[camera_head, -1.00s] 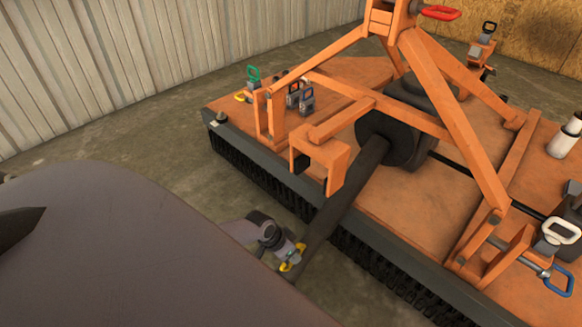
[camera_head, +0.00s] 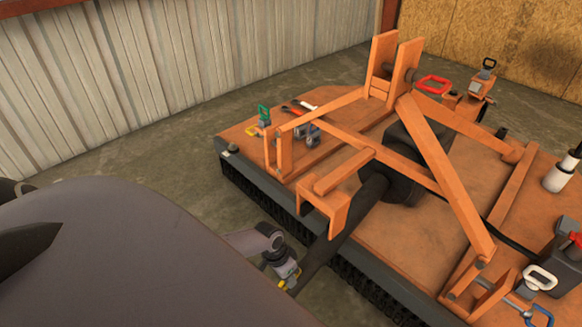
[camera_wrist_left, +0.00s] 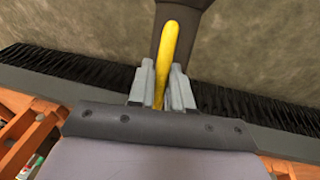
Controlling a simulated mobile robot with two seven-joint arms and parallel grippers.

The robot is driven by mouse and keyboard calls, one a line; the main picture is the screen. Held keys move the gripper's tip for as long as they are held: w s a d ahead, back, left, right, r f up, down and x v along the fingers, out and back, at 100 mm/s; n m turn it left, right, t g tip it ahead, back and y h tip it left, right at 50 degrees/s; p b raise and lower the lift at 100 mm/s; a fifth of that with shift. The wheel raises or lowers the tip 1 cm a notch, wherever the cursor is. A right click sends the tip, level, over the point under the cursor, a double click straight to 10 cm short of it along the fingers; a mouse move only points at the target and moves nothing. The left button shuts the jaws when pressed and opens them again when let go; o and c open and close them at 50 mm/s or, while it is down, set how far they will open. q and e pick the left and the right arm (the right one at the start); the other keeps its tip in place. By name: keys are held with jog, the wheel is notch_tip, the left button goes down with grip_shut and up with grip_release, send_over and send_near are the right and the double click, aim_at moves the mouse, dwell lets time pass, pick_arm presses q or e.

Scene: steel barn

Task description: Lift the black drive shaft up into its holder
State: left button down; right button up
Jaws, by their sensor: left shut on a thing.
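The black drive shaft (camera_head: 318,258) slopes from the dark gearbox on the orange machine down toward my left gripper (camera_head: 287,276). In the left wrist view, that gripper (camera_wrist_left: 162,92) is shut on a yellow handle (camera_wrist_left: 167,48) at the free end of the shaft (camera_wrist_left: 182,12). The orange bracket that looks like the holder (camera_head: 325,196) sits above the machine's front edge. The shaft passes beside and below it, partly hidden by its right leg; whether they touch I cannot tell. My right gripper is not in view.
The orange frame's bars (camera_head: 440,170) rise over the deck (camera_head: 410,255). A dark bristly skirt (camera_head: 265,198) lines its front edge. Concrete floor (camera_head: 130,160) is clear toward the corrugated wall.

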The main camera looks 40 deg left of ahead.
pick_arm(q)
jog(key=shift+g, duration=0.6)
jog(key=p+v, duration=0.1)
jog(key=v, duration=0.1)
jog(key=p+v, duration=0.2)
jog(key=d+p+v, duration=0.1)
jog(key=v, duration=0.1)
jog(key=shift+s+d+r, duration=0.1)
jog(key=shift+s+r, duration=0.05)
jog(key=shift+s, duration=0.2)
notch_tip(320, 180, up, 12)
jog(key=g+p, duration=0.3)
jog(key=p, duration=0.5)
jog(key=shift+w, duration=0.35)
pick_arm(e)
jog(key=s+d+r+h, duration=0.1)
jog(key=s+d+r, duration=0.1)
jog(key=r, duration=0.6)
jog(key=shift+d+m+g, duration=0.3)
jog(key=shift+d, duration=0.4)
